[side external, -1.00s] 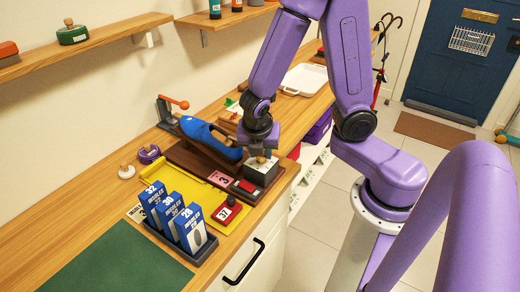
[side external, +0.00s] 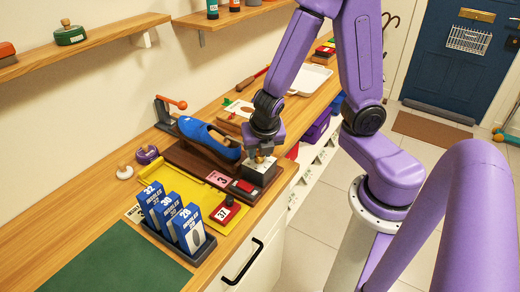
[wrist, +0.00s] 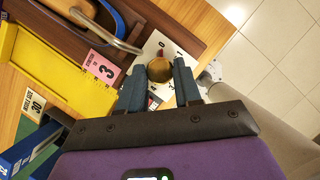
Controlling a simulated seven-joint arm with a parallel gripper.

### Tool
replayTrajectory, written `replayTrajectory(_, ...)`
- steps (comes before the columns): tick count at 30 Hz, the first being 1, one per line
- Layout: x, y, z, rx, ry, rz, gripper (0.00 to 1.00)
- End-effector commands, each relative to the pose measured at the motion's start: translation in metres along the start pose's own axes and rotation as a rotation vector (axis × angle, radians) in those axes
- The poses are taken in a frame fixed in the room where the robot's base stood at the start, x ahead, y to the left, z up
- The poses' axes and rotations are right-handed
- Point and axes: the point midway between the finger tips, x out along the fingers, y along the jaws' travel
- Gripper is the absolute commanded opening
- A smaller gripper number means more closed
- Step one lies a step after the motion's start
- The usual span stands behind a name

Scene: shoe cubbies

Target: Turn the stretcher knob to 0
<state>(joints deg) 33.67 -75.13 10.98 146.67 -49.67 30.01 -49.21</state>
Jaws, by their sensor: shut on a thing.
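The stretcher knob (wrist: 159,70) is a round brass knob on a pale dial plate (wrist: 154,45) with a red mark and small printed figures. In the side view the knob (side external: 260,158) tops a dark box with a pale top (side external: 257,171) at the counter's front edge. My gripper (wrist: 159,75) is shut on the knob, one finger on each side. In the side view my gripper (side external: 262,150) points down over the box. A blue shoe (side external: 208,136) sits on the brown stretcher base beside it. My fingers hide part of the dial.
A pink card with a 3 (side external: 217,179) and a yellow tray (side external: 205,196) lie left of the box. A rack of blue insole boxes (side external: 172,214) stands at the front. A red-topped piece (side external: 228,202) is nearby. The floor lies beyond the counter edge.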

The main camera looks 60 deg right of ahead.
Motion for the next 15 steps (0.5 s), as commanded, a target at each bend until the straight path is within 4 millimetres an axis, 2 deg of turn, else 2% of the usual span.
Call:
replayTrajectory(6,0.0001,0.0003,-0.0002,-0.003,0.0,0.001,0.03)
replayTrajectory(7,0.0001,0.0003,-0.0002,-0.003,0.0,0.001,0.43)
replayTrajectory(8,0.0001,0.0003,-0.0002,-0.003,0.0,0.001,0.53)
replayTrajectory(9,0.0001,0.0002,-0.0002,-0.003,0.0,0.0,0.58)
replayTrajectory(15,0.0001,0.0001,-0.0001,-0.001,0.0,0.0,0.58)
